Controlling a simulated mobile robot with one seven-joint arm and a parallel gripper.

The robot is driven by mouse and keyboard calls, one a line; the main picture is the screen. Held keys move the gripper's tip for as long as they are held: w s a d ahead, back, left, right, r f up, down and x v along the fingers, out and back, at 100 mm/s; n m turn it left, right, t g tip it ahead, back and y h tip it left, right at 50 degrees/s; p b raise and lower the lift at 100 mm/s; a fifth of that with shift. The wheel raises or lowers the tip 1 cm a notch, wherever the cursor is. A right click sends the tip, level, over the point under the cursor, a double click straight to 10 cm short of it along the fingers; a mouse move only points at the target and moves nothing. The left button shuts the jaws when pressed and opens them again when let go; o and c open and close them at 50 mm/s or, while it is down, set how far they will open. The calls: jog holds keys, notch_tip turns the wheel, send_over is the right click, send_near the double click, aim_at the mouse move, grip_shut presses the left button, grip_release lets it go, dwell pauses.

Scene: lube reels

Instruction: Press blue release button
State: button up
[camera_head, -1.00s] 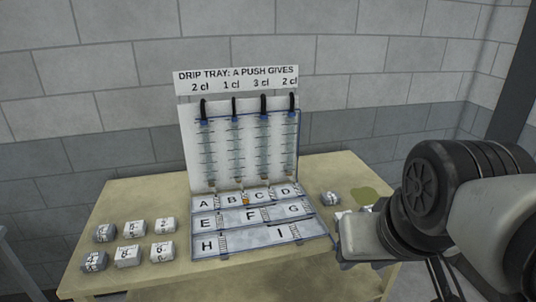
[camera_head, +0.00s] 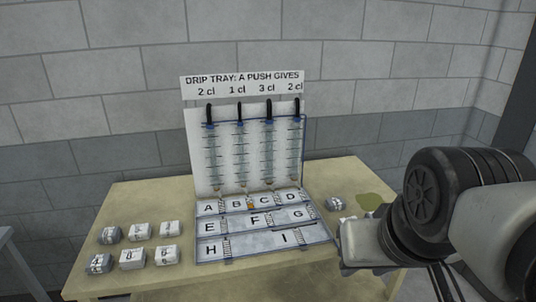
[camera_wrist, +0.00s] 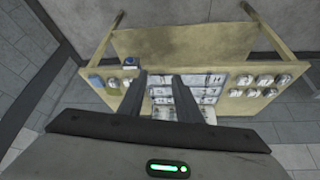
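My gripper (camera_wrist: 164,78) is open and empty, its two dark fingers apart, above the table's front edge in the wrist view. In the head view the arm enters from the right and the fingertips do not show clearly. A small dark box with a blue top (camera_wrist: 131,63) stands on the table beyond the left finger in the wrist view. A rounded blue thing (camera_wrist: 95,80) lies further left there. Which of these is the release button I cannot tell. In the head view I cannot make out either; my arm covers that side.
The drip tray board (camera_head: 197,150) has several dispenser tubes and a sloped panel of lettered compartments (camera_head: 262,240). Several labelled blocks (camera_head: 140,230) stand on the left. A lone block (camera_head: 335,204) and an olive patch (camera_head: 369,200) are on the right of the wooden table (camera_head: 150,195).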

jog(key=shift+c, duration=0.4)
grip_shut()
dwell(1.4)
